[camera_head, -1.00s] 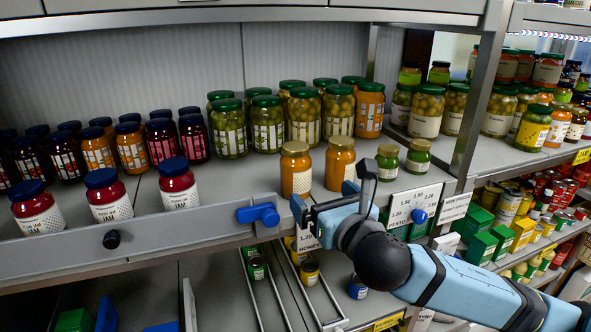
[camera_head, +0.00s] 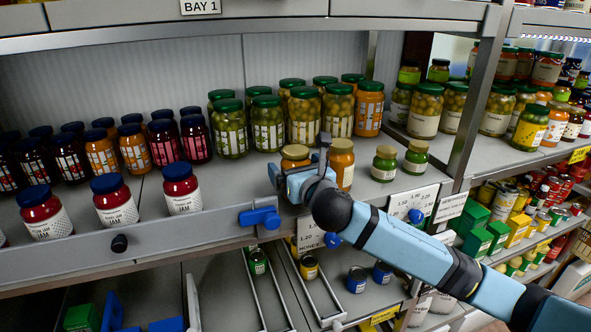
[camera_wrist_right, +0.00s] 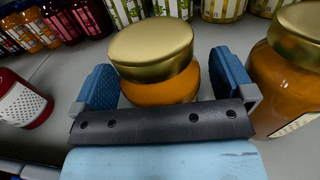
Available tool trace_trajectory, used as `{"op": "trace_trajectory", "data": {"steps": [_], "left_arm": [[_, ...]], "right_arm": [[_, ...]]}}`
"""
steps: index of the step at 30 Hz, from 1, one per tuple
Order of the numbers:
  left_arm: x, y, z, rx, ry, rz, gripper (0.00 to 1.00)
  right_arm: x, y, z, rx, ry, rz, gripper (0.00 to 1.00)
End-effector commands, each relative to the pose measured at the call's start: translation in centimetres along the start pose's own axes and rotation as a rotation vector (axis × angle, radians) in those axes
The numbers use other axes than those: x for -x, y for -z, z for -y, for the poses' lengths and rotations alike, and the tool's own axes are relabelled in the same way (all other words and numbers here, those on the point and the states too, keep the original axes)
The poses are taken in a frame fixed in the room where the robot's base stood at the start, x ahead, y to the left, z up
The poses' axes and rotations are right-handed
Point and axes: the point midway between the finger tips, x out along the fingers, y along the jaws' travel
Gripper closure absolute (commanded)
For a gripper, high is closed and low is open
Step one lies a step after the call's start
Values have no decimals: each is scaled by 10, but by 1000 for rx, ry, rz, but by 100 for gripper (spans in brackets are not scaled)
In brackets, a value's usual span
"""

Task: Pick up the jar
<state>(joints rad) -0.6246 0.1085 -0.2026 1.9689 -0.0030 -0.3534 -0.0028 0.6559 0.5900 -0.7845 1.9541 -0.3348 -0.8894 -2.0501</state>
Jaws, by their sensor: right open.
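A honey jar (camera_head: 295,152) with a gold lid and amber contents stands upright near the front edge of the shelf. My right gripper (camera_head: 299,168) reaches it from the front and hides its lower part. In the right wrist view, the jar (camera_wrist_right: 152,50) sits between the two blue finger pads of the open gripper (camera_wrist_right: 163,86), one pad on each side. Whether the pads touch the glass I cannot tell. A second gold-lidded honey jar (camera_head: 343,158) stands close on the right; it also shows in the right wrist view (camera_wrist_right: 282,75). My left gripper is not in view.
Green-lidded pickle jars (camera_head: 266,125) stand behind. A grey front rail (camera_head: 80,250) with a blue clamp (camera_head: 259,217) runs along the left shelf edge.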

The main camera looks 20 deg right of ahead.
Motion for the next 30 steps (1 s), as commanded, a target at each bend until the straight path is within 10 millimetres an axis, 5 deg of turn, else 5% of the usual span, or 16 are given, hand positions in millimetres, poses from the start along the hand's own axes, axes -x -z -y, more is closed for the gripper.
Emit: {"op": "trace_trajectory", "data": {"steps": [7, 17, 30], "left_arm": [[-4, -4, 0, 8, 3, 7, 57], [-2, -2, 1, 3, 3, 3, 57], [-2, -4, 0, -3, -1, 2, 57]], "right_arm": [[-2, 0, 0, 0, 0, 0, 0], [-2, -1, 0, -1, -1, 3, 76], [-2, -19, 0, -1, -1, 7, 77]]}}
